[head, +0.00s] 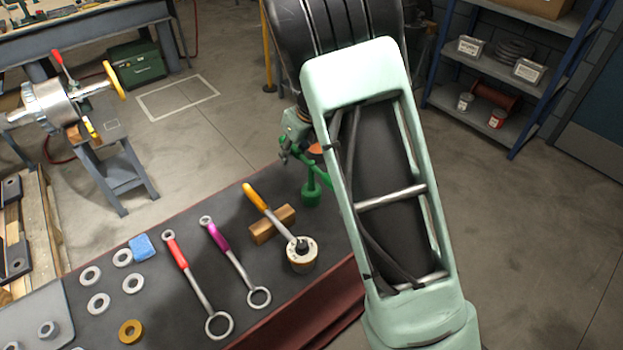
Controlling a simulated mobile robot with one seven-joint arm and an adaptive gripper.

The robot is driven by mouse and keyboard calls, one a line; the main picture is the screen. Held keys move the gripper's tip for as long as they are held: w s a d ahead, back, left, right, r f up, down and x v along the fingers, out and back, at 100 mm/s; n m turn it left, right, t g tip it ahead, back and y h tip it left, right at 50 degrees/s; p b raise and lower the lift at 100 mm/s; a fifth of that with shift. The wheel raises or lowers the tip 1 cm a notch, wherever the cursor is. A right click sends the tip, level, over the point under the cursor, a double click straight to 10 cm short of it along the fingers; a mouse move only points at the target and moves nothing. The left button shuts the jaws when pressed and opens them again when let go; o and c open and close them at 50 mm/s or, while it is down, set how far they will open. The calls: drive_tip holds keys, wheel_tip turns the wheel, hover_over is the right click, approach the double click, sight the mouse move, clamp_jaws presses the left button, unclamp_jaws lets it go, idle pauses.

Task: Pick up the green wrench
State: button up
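I see no tool that is clearly a green wrench. A dark green object (311,193) stands at the back edge of the dark bench, partly hidden behind my mint-green arm; I cannot tell what it is. A wrench with a red handle (176,249) and one with a purple handle (217,236) lie side by side on the bench, each with a large ring at the near end. A tool with an orange handle (256,197) rests across a wooden block, with its round head nearer me.
Several metal rings (98,303), a brass ring (130,331) and a blue sponge (141,247) lie at the bench's left. A machine on a stand (118,177) is beyond to the left. Shelves (500,95) stand at the back right. The floor at right is clear.

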clamp_jaws()
drive_tip(key=shift+w+r, duration=0.1)
drive_tip(key=shift+r, duration=0.1)
idle(0.5)
drive_tip(key=shift+r, duration=0.2)
drive_tip(key=r, duration=0.3)
drive_tip(key=shift+a+r, duration=0.15)
drive_tip(key=shift+a, duration=0.2)
drive_tip(key=s+a+r+p, duration=0.1)
drive_tip(key=s+a+r, duration=0.2)
drive_tip(key=a+r, duration=0.6)
drive_tip(key=a, duration=0.4)
drive_tip(key=shift+s, duration=0.1)
